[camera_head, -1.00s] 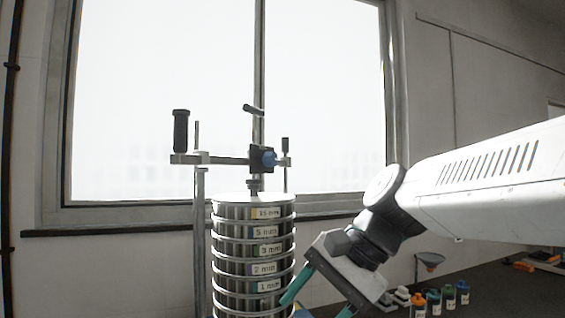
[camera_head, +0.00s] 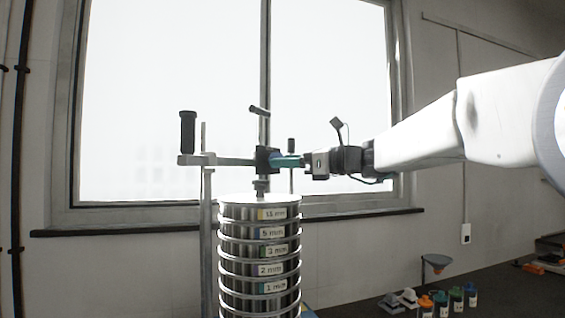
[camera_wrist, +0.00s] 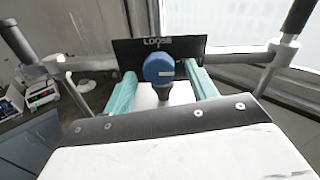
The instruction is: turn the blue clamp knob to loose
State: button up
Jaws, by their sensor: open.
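The blue clamp knob (camera_wrist: 158,68) has a short pale mark on its face. It sits in front of a black plate (camera_wrist: 190,46) lettered "LOOSE" along its top. My gripper (camera_wrist: 160,72) is open, with one teal finger on each side of the knob. A gap shows between the knob and each finger. In the head view, my gripper (camera_head: 291,161) comes level from the right to the clamp block (camera_head: 262,159). There the knob (camera_head: 277,158) is only a blue sliver, mostly hidden by the fingers.
Below the clamp stands a stack of ring sieves (camera_head: 240,268) with size labels. An upright post (camera_head: 207,240) and a black handle (camera_head: 187,132) stand left. A funnel (camera_head: 436,263) and several small bottles (camera_head: 456,299) are on the dark bench (camera_head: 385,275) at right.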

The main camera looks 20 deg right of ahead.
jog(key=shift+x, duration=0.8)
jog(key=c, duration=1)
